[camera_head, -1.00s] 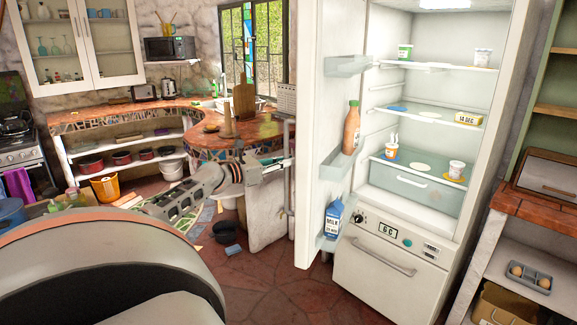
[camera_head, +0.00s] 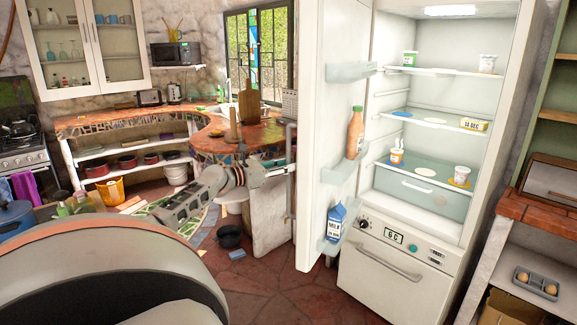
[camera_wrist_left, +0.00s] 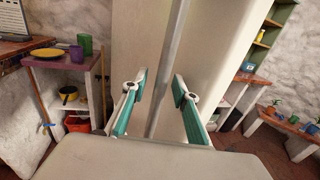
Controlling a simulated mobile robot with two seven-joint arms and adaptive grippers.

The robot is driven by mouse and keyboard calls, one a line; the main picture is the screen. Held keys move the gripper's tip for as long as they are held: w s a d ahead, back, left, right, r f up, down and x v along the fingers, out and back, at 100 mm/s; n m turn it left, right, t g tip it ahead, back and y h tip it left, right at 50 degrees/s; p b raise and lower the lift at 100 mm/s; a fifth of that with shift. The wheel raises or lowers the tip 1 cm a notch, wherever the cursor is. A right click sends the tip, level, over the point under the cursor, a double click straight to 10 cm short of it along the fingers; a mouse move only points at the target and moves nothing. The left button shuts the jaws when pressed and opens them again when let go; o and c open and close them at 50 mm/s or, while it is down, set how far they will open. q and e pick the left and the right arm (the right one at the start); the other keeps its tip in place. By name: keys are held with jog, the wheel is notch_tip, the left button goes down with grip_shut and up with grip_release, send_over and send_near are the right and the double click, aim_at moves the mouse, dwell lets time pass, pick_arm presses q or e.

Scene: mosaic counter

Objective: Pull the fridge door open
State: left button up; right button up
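The fridge (camera_head: 400,275) stands at the right in the head view with its door (camera_head: 311,200) swung wide open to the left. Its lit shelves and the inner door racks show. A grey vertical handle bar (camera_head: 290,150) runs along the door's outer side. My left gripper (camera_head: 283,168) is at this handle, partly hidden by the door's edge. In the left wrist view the handle (camera_wrist_left: 170,70) passes between the two green-padded fingers of my left gripper (camera_wrist_left: 158,105). The fingers are spread, with gaps to the bar on both sides. My right gripper is not in view.
The door racks hold an orange bottle (camera_head: 355,132) and a milk carton (camera_head: 336,222). A curved mosaic counter (camera_head: 215,148) lies behind my left arm. A dark pot (camera_head: 230,237) stands on the floor left of the door.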

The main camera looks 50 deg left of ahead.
pick_arm(q)
jog(key=shift+s, duration=0.1)
jog(key=s+a, duration=0.1)
jog(key=s, duration=1)
jog(key=shift+s+a, duration=0.15)
jog(key=shift+s, duration=0.25)
